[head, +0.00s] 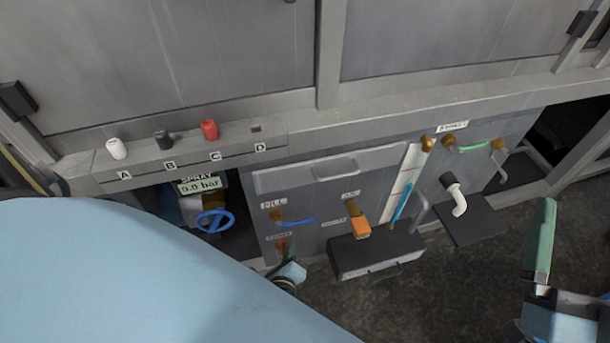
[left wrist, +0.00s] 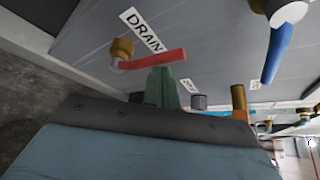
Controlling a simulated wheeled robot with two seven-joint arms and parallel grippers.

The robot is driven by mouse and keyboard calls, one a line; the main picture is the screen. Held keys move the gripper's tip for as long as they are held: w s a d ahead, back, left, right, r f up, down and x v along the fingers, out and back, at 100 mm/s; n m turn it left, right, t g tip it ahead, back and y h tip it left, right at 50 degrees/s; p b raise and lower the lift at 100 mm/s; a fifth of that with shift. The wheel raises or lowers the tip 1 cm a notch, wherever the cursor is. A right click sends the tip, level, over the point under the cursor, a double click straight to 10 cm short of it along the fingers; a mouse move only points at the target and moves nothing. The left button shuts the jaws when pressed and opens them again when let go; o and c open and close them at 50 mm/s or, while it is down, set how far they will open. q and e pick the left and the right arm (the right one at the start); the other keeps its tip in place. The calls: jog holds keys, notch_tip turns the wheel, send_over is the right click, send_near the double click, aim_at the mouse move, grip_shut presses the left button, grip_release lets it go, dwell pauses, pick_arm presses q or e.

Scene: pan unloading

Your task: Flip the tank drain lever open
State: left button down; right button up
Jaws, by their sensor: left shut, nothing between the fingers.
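The drain valve's red lever (left wrist: 152,60) shows in the left wrist view, reaching sideways from a brass fitting (left wrist: 122,48) under the "DRAIN" label (left wrist: 141,30). In the head view the red lever (head: 281,246) is small and partly hidden by my left gripper. My left gripper (left wrist: 162,85) is shut and empty, its green fingertips close to the red lever's underside in the wrist picture. I cannot tell whether they touch. My right gripper (head: 541,240) is at the lower right of the head view, away from the panel; its jaw opening is unclear.
The fill valve's blue lever (head: 298,220) is just above the drain valve. A blue handwheel (head: 215,222) is to the left. An orange-handled valve (head: 360,228) and a dark box (head: 376,256) stick out to the right. The floor in front is clear.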

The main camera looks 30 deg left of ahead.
pick_arm(q)
jog(key=shift+s+a, duration=0.35)
pick_arm(e)
jog(key=shift+w+f+g+h, duration=0.2)
jog(key=shift+f+g+h, duration=0.1)
jog(key=shift+f, duration=0.1)
pick_arm(q)
jog(key=shift+s+a, duration=0.1)
jog(key=shift+a, duration=0.05)
pick_arm(e)
jog(key=shift+d+f, duration=0.1)
jog(key=shift+f, duration=0.05)
